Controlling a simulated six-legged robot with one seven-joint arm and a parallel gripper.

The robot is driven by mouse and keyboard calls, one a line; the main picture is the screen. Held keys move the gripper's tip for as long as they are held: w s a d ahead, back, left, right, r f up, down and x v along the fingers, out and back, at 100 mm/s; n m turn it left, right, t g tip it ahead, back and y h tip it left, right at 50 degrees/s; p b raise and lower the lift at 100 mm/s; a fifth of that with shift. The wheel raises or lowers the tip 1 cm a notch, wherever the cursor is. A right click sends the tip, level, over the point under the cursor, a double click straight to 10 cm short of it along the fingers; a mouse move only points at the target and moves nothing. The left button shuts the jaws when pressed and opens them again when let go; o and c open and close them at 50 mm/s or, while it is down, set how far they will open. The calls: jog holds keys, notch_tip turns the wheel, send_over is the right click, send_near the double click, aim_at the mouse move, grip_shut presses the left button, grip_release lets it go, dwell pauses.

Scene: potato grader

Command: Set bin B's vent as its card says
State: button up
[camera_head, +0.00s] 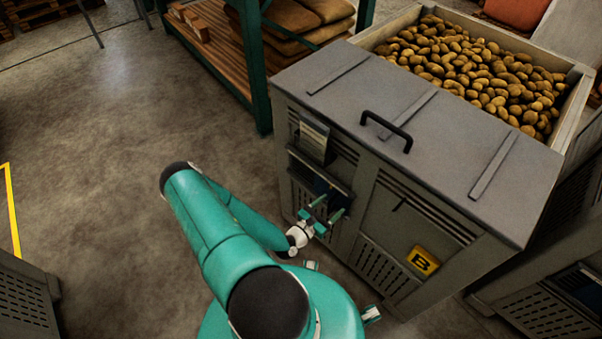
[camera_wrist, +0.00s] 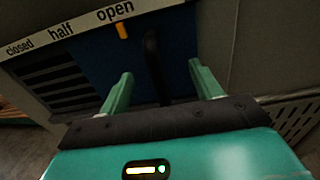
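Bin B (camera_head: 400,215) is a grey bin with a yellow B plate (camera_head: 423,261) on its front. Its card (camera_head: 314,138) hangs at the upper left of that front; the writing is too small to read. In the wrist view the vent's scale strip (camera_wrist: 62,32) reads closed, half, open. The blue vent slide (camera_wrist: 180,45) has an orange pointer (camera_wrist: 122,30) just under "open". Dark slots (camera_wrist: 50,85) show left of the slide. My gripper (camera_wrist: 160,70) is open, its green fingers on either side of the slide's black upright handle (camera_wrist: 152,60). It also shows at the vent in the head view (camera_head: 326,210).
A grey lid (camera_head: 430,110) with a black handle covers the bin's front part; potatoes (camera_head: 470,65) fill the open part behind. A green-framed rack (camera_head: 258,70) stands behind left. Another grey bin (camera_head: 540,310) is at right. Open floor (camera_head: 100,130) lies left.

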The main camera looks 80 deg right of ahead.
jog(key=v, duration=2.3)
jog(key=shift+f, duration=0.1)
dwell(0.4)
jog(key=w+a+r+m+t+y, duration=0.1)
jog(key=w+a+r+m+y, duration=0.35)
jog(key=w+r, duration=0.6)
jog(key=w+a+r+m+t+y, duration=0.1)
jog(key=w+a+r+m+y, duration=0.3)
jog(key=w+r, duration=0.7)
jog(key=a+r+m+t+y, duration=0.1)
jog(key=a+r+t, duration=0.3)
jog(key=r, duration=0.5)
jog(key=a+r+m+t+y, duration=0.1)
jog(key=a+r+t+y, duration=0.2)
jog(key=r, duration=0.7)
jog(key=s+a+r+m+t+y, duration=0.1)
jog(key=a+r+t+y, duration=0.1)
jog(key=a+r+t, duration=0.4)
notch_tip(320, 180, up, 4)
jog(key=a, duration=0.2)
jog(key=shift+a+r, duration=0.2)
jog(key=shift+a, duration=0.15)
